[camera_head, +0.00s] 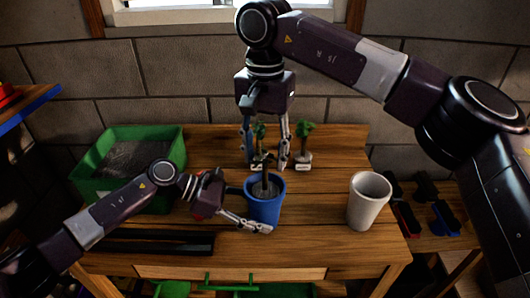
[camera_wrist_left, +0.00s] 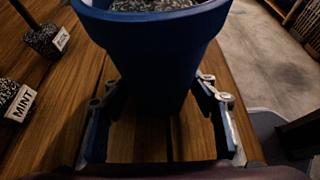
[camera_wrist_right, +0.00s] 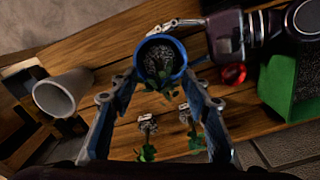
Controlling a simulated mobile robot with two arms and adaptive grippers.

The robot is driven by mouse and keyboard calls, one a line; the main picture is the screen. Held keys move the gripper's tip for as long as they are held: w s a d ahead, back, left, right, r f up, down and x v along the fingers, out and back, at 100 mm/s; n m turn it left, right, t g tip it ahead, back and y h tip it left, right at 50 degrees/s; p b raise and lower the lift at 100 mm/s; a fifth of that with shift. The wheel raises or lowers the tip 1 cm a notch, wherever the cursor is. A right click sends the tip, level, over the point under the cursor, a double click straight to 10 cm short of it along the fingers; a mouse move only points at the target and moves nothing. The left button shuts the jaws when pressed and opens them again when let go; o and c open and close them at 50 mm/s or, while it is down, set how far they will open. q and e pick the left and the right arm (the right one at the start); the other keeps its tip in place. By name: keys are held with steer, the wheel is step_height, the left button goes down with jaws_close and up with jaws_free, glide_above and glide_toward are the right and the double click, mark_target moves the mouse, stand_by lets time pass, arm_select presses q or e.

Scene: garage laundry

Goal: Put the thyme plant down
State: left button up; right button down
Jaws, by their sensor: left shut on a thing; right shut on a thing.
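The thyme plant (camera_head: 265,172) stands at the blue pot's mouth, its base at the dark soil. Its leaves also show in the right wrist view (camera_wrist_right: 157,86). My right gripper (camera_head: 266,166) is above the pot, pointing down, with its fingers on either side of the plant; their exact contact is hard to see. The blue pot (camera_head: 265,208) stands upright on the wooden table (camera_head: 320,235). My left gripper (camera_head: 247,208) is shut around the pot from the left; the left wrist view shows its fingers on both sides of the pot (camera_wrist_left: 150,60).
Two labelled seedlings stand behind the pot, one at the right (camera_head: 305,145); one label reads MINT (camera_wrist_left: 18,103). A white pot (camera_head: 368,203) stands at the right. A green bin (camera_head: 90,180) of soil is at the left. The table's right front is clear.

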steer(key=c, duration=1.1)
jaws_free()
step_height(320, 180, up, 12)
steer(key=shift+r, duration=0.1)
arm_select(q)
steer(key=o, duration=0.9)
steer(key=shift+o, duration=0.2)
